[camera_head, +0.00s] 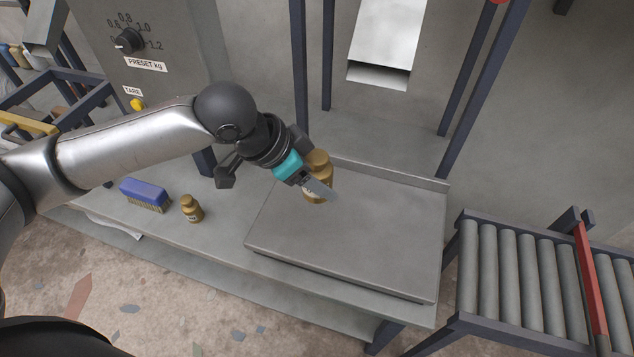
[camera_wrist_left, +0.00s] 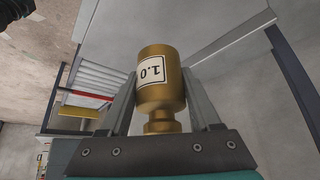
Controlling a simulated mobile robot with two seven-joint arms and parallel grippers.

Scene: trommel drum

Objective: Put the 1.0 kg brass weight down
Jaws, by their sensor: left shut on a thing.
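The brass weight (camera_head: 319,163) is at the far left part of the grey weighing plate (camera_head: 375,235) in the head view. My left gripper (camera_head: 321,188) is shut on it. In the left wrist view the brass weight (camera_wrist_left: 160,82) shows a label reading 1.0 and sits between the two fingers (camera_wrist_left: 160,115). The finger hides part of the weight in the head view, and I cannot tell whether its base touches the plate. My right gripper is not in view.
A smaller brass weight (camera_head: 192,208) and a blue brush (camera_head: 145,193) stand on the bench left of the plate. A roller conveyor (camera_head: 520,275) with a red bar (camera_head: 590,285) is at the right. A chute (camera_head: 380,70) hangs behind. Most of the plate is clear.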

